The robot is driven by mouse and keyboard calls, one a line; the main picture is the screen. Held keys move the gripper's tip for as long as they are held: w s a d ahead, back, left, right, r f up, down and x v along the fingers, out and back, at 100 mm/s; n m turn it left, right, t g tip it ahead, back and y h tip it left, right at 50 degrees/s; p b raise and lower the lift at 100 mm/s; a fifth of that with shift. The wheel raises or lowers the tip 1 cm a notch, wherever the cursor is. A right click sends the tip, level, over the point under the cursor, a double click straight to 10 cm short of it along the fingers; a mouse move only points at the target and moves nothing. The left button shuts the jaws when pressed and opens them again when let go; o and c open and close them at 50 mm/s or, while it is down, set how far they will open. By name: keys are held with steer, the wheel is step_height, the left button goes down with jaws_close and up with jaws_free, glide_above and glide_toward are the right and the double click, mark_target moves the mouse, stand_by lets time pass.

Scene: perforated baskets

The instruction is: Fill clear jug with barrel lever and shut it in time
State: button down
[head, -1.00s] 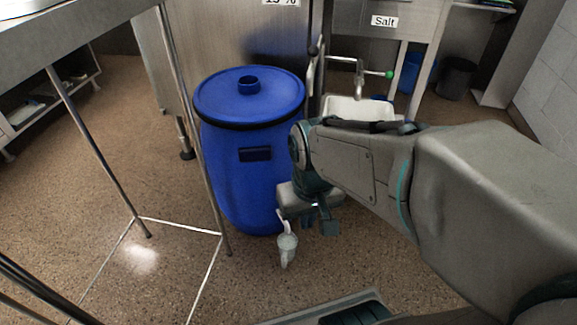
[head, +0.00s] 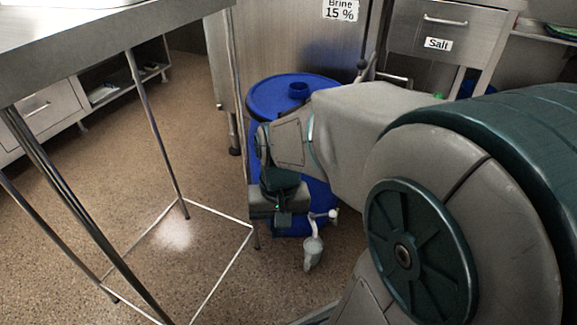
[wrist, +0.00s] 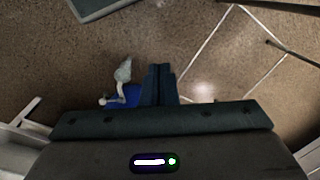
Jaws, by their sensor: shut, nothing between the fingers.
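The blue barrel (head: 290,98) stands on the floor, partly hidden behind my arm. A white tap with a lever (head: 325,215) sticks out low at its front, and it also shows in the wrist view (wrist: 113,99). A small pale, see-through jug (head: 313,254) is directly below the tap, apparently hanging from it; it also shows in the wrist view (wrist: 123,70). I cannot tell its fill level. My gripper (head: 283,218) is shut and empty, just left of the tap in the head view. Its fingers (wrist: 160,85) are together beside the tap and jug in the wrist view.
A steel table (head: 105,35) with thin legs and a low floor-level frame (head: 225,210) stands at the left. A steel tank labelled Brine 15 % (head: 290,40) is behind the barrel. A drawer labelled Salt (head: 440,25) is at the back right. Open floor (head: 200,140) lies between.

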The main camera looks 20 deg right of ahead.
steer(key=w+d+f+m+t+y+p, duration=0.2)
steer(key=w+d+f+m+y, duration=0.35)
steer(key=d+f+m, duration=0.5)
steer(key=w+d+f+m+t+y+p, duration=0.1)
steer(key=w+d+f+m+y, duration=0.6)
steer(key=m, duration=0.6)
steer(key=s+d+f+m+t+h+p, duration=0.1)
steer(key=s+d+f+m+t+h, duration=0.25)
steer(key=f+m+t, duration=0.45)
steer(key=s+d+f+m+t+h+p, duration=0.1)
steer(key=s+d+f+m+t+h, duration=0.35)
steer(key=m, duration=0.55)
steer(key=s+d+f+m+t+h+p, duration=0.1)
steer(key=s+d+f+m+t+h, duration=0.1)
steer(key=d+f+m+t+h, duration=0.5)
steer(key=m+g+y+b, duration=0.2)
steer(key=b, duration=0.1)
glide_toward(324, 214)
steer(key=w+d, duration=0.2)
steer(key=w, duration=0.1)
steer(key=w+d, duration=0.1)
steer(key=shift+w+d+r, duration=0.15)
steer(key=shift+w+r, duration=0.05)
steer(key=shift+r, duration=0.15)
